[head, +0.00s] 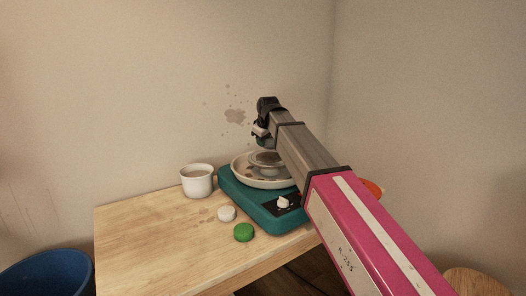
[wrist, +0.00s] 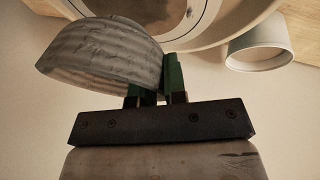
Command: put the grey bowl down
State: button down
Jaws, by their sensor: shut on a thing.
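The grey bowl (wrist: 103,55) shows in the wrist view, with streaked, ridged walls. My gripper (wrist: 165,75) is shut on the bowl's edge with its green fingers. In the wrist view the bowl lies to the left of the fingers, apparently tilted. In the head view my gripper (head: 262,138) is above the pottery wheel, and I cannot make out the bowl there; my arm likely hides it. The teal pottery wheel (head: 236,193) has a pale round pan (head: 241,175) with a grey disc in it.
A white cup (head: 197,183) stands left of the wheel. The wooden table (head: 145,225) is clear at left. A blue bin (head: 45,275) stands lower left. Walls are close behind.

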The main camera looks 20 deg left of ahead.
jog(key=shift+w+d+f, duration=0.1)
jog(key=shift+w+f, duration=0.05)
jog(key=shift+f, duration=1.95)
jog(key=c, duration=1.2)
grip_release()
jog(key=shift+f, duration=0.1)
jog(key=shift+o, duration=0.2)
jog(key=v, duration=1.2)
